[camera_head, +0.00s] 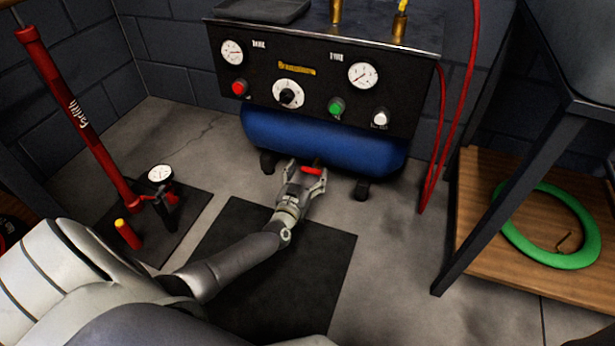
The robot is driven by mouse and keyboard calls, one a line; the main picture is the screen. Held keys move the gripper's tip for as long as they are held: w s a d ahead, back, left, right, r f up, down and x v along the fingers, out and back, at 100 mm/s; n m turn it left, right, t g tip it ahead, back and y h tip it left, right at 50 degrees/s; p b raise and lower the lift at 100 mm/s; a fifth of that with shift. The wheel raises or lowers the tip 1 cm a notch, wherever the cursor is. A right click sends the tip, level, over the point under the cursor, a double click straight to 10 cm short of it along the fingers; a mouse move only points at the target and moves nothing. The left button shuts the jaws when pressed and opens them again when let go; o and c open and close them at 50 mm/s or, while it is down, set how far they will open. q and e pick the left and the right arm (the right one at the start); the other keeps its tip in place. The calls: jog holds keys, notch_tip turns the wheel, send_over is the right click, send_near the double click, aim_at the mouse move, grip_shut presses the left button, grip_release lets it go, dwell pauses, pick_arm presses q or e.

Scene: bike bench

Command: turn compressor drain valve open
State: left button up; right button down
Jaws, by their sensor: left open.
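The compressor is a black control panel (312,68) with gauges, knobs and buttons above a blue tank (325,141) on short dark feet. A red drain valve handle (312,170) shows low under the front of the tank. My left gripper (311,172) is open at the handle, its fingers on either side of it. I cannot tell whether the fingers touch the handle. The valve body is hidden behind the gripper. My right gripper is not in view.
A red floor pump (75,118) with a gauge stands on a dark mat at left. A wooden shelf (475,215) holding a green ring (507,222) is at right, with dark metal legs. A red hose (468,90) hangs beside the compressor. The floor right of the gripper is clear.

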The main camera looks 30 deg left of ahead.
pick_arm(q)
jog(key=shift+w, duration=0.15)
jog(key=shift+c, duration=0.3)
jog(key=shift+r, duration=0.1)
jog(key=c, duration=1)
jog(key=shift+o, duration=0.2)
